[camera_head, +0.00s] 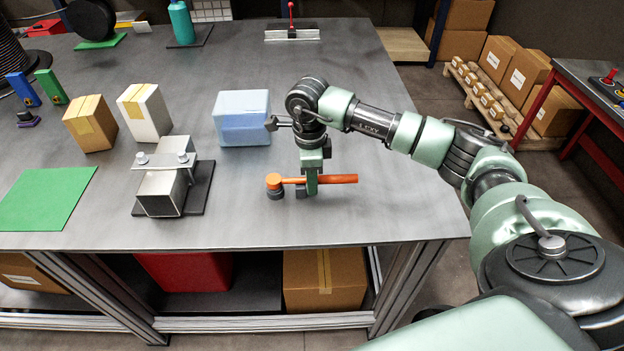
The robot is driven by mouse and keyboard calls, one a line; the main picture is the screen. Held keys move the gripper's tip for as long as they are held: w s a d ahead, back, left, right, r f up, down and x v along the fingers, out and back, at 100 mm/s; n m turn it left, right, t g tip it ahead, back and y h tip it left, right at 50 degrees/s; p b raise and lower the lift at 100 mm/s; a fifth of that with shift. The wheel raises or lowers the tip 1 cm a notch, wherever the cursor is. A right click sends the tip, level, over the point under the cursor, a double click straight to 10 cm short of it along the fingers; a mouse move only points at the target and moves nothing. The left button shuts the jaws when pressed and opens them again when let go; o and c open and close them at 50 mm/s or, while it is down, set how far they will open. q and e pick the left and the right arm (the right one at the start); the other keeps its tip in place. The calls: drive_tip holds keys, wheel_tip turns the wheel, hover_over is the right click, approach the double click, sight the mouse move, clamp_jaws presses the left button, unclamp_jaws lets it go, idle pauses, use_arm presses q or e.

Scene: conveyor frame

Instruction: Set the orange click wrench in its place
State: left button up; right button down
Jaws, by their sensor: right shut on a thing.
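The orange click wrench (338,179) is near the front right of the grey table (400,215). Its long orange handle points right, and its round head with a dark socket (275,193) is at the left end. My right gripper (312,184) points down and is shut on the wrench's handle near the middle. The wrench lies roughly level, at or just above the tabletop; I cannot tell if it touches. No marked place for the wrench can be made out for certain. My left gripper is not in view.
Left of the wrench, a metal profile with a bolted plate (163,190) stands on a dark mat. A translucent blue bin (243,130) is behind. A white box (145,112), a cardboard box (91,122) and a green mat (45,198) are farther left. The right tabletop is clear.

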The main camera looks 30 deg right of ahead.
idle(0.3)
drive_tip(key=c, duration=1.2)
unclamp_jaws()
wheel_tip(320, 180, up, 7)
drive_tip(key=shift+w+a+f+b, duration=0.1)
drive_tip(key=shift+f+b, duration=0.05)
drive_tip(key=shift+b, duration=0.8)
drive_tip(key=shift+r, duration=0.55)
drive_tip(key=shift+f, duration=0.1)
